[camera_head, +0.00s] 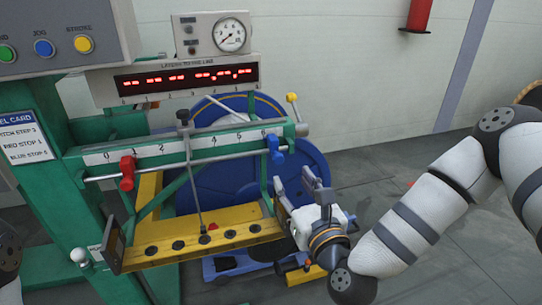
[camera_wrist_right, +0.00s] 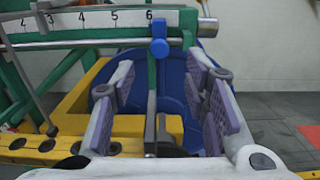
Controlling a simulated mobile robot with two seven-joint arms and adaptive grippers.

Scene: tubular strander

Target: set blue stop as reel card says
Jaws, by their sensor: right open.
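The blue stop (camera_head: 275,148) hangs on the rod under the numbered scale (camera_head: 180,148), near its right end. In the right wrist view the blue stop (camera_wrist_right: 160,42) is just right of the 6. The red stop (camera_head: 127,172) is on the same rod near the left end. The reel card (camera_head: 22,138) at the left reads red stop 1; its blue stop digit is small and looks like 5. My right gripper (camera_head: 293,180) is open and empty, below and right of the blue stop. In the wrist view the stop shows between and beyond its fingers (camera_wrist_right: 160,75). My left gripper is not in view.
A yellow plate (camera_head: 200,243) with a row of dark holes lies below the rod, with a thin lever (camera_head: 194,180) rising from it. A large blue reel (camera_head: 240,180) stands behind. A display (camera_head: 187,79) and gauge (camera_head: 229,35) sit above. Floor at right is mostly clear.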

